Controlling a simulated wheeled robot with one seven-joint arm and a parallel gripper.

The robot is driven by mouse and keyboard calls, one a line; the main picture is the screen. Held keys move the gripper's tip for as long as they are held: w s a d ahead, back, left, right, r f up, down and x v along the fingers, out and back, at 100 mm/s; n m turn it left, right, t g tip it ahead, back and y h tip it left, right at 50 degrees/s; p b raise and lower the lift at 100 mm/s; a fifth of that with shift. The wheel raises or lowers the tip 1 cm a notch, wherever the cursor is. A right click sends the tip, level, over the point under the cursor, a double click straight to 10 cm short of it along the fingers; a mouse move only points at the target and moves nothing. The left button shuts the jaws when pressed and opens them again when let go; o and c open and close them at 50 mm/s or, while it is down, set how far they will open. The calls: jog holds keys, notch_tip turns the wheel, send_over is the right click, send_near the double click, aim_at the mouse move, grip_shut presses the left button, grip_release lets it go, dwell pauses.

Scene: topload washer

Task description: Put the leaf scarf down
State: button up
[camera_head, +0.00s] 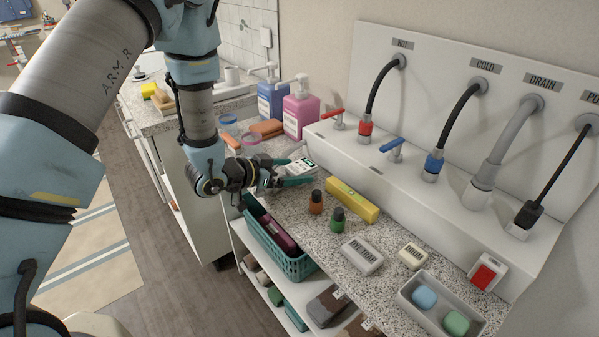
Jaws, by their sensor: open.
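My gripper (299,172) is over the speckled counter (317,249), near its back-left part. Its green fingers are apart, beside a small white box-like item (298,164) with dark markings. I cannot tell whether the fingers touch this item. No cloth with a leaf pattern can be made out between the fingers or on the counter. Several folded or rolled items lie on the shelf below, including a brown-grey one (329,305), but no leaf pattern shows on them at this size.
A teal basket (297,268) with a dark purple item stands at the counter's front. A yellow level (352,200), two small bottles (316,202) and a grey tray (408,291) crowd the counter. Blue and pink bottles (299,112) stand behind. Hoses (379,95) run along the wall panel.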

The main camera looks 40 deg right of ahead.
jog(key=b+v, duration=0.2)
jog(key=v, duration=0.7)
jog(key=shift+a+r, duration=0.1)
jog(key=shift+a, duration=0.05)
jog(key=w+a+r+n+t+y, duration=0.2)
jog(key=w+a+n+t+y, duration=0.55)
jog(key=w+a, duration=1.05)
jog(key=s+a+r+n+g+y, duration=0.1)
jog(key=s+a+n+y, duration=0.1)
jog(key=a, duration=0.6)
jog(key=s+a+r+n+g+y, duration=0.1)
jog(key=s+a+n+y, duration=0.2)
jog(key=s+a+n, duration=0.2)
jog(key=a, duration=0.3)
jog(key=shift+a+r+g, duration=0.3)
jog(key=shift+r+g, duration=0.05)
jog(key=shift+r, duration=0.05)
jog(key=shift+o, duration=0.2)
jog(key=s+a+r+n+g, duration=0.1)
jog(key=s+a+n+g, duration=0.1)
jog(key=s, duration=0.3)
jog(key=shift+s+a+r+n+y, duration=0.25)
jog(key=shift+s+a+n+y, duration=0.2)
jog(key=shift+a, duration=0.2)
jog(key=shift+s, duration=0.2)
jog(key=shift+c, duration=0.3)
